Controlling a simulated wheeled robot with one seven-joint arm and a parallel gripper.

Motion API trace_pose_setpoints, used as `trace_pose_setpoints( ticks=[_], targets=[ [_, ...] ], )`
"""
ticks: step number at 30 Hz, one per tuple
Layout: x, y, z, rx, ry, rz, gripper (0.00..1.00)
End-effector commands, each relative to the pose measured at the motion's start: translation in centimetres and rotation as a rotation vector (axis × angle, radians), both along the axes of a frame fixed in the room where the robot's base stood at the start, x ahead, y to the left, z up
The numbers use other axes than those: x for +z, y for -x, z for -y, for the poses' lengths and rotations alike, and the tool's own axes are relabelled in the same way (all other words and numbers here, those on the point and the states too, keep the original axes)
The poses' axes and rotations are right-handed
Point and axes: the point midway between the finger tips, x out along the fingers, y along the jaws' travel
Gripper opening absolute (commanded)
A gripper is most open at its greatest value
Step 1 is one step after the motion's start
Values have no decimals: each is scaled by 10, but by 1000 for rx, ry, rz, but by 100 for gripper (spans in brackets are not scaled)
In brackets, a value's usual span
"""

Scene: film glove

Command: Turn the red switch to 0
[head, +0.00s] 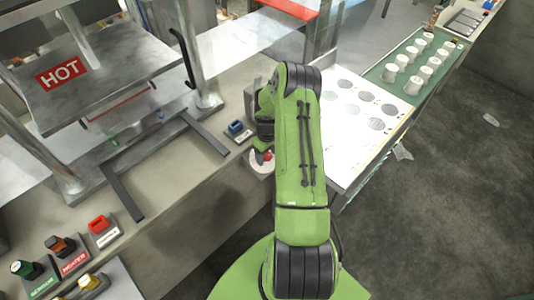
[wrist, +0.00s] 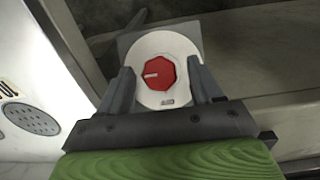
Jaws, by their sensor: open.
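The red switch (wrist: 162,72) is an eight-sided knob on a round white plate (wrist: 160,97) in the wrist view. A white mark on the knob points left in that view. A small label on the plate is too small to read. In the head view the red switch (head: 267,156) shows partly below my arm, at the counter's edge. My gripper (wrist: 160,76) is open, with one finger on each side of the knob and a gap between finger and knob. Whether the fingers reach knob depth I cannot tell. In the head view the arm hides most of the gripper.
A press with a HOT sign (head: 62,73) stands at left. A blue switch (head: 236,128) is close left of my gripper. Red (head: 99,224), orange, green and yellow switches sit front left. A white panel with grey discs (head: 352,100) and a green tray (head: 446,78) with white cups are right.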

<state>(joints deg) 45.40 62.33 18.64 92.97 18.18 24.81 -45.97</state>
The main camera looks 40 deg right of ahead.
Motion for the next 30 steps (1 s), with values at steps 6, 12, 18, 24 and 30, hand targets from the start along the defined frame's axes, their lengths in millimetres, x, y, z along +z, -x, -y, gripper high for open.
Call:
trace_pose_setpoints(
  ticks=[6, 12, 18, 24, 30],
  targets=[
    [0, 0, 0, 0, 0, 0, 39],
    [0, 0, 0, 0, 0, 0, 9],
    [0, 0, 0, 12, 7, 0, 9],
    [-1, -1, -1, 75, 44, 1, 9],
    [-2, -1, -3, 202, 118, 3, 9]
  ],
)
